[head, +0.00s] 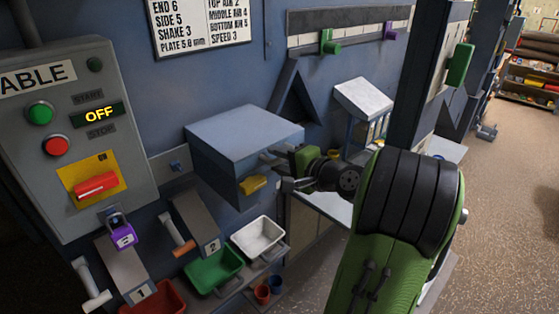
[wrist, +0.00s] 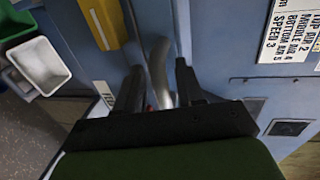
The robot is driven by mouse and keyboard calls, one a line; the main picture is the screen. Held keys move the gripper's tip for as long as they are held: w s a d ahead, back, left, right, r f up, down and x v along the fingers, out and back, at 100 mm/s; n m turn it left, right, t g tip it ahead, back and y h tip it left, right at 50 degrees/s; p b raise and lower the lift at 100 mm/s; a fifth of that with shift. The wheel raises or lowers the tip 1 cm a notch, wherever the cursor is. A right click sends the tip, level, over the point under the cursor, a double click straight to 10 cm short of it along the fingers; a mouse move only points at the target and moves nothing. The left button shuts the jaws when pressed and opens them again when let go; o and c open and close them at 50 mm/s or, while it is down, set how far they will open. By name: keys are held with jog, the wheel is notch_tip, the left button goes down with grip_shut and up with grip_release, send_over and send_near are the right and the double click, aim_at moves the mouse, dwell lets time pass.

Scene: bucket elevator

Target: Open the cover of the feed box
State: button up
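A blue-grey box (head: 240,140) with a flat top stands out from the machine's wall in the head view; I take it for the feed box. Its top looks closed. My gripper (head: 272,170) is at the box's right front corner, right of the yellow handle. In the wrist view its two fingers (wrist: 158,78) stand apart, with a curved grey bar (wrist: 160,65) between them. Gaps show beside the bar; its attachment is unclear.
A control panel (head: 75,140) reading OFF is at the left. Below the box are a green tray (head: 213,270), a white tray (head: 258,237) and a red tray (head: 155,300). A white-topped box (head: 363,97) stands behind my arm. Open floor lies at the right.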

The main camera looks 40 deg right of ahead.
jog(key=shift+w, duration=0.1)
grip_shut()
dwell(0.3)
